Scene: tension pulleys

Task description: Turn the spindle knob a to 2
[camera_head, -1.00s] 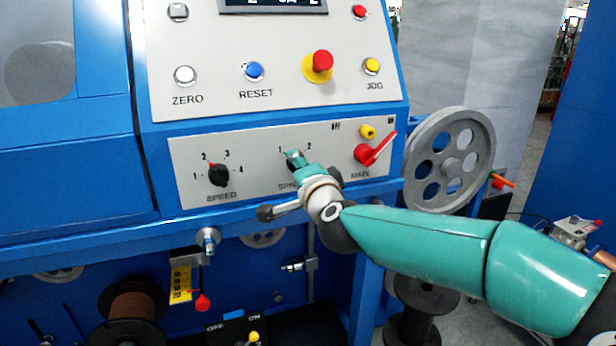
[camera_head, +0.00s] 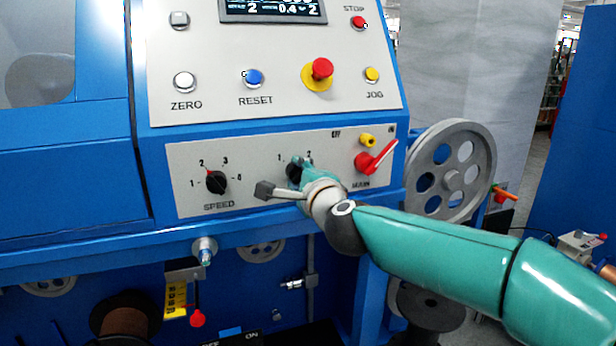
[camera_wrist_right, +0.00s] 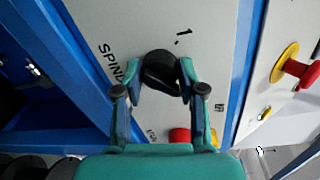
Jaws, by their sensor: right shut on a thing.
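The spindle knob (camera_head: 292,174) is black and sits on the lower grey panel between the SPEED knob and the red MAIN switch. Marks 1 and 2 stand above it. My right gripper (camera_head: 300,170) is at the knob and covers much of it. In the right wrist view the round black knob (camera_wrist_right: 160,68) lies between the two teal fingers of the right gripper (camera_wrist_right: 163,78), which is shut on it. The mark 1 and part of the SPINDLE label show there. I cannot tell which mark the knob points at. My left gripper is not in view.
The black SPEED knob (camera_head: 216,182) is to the left, with its red pointer near 2. The red MAIN switch (camera_head: 372,160) and a yellow knob (camera_head: 368,140) are close on the right. Above are the red emergency button (camera_head: 320,69) and several push buttons.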

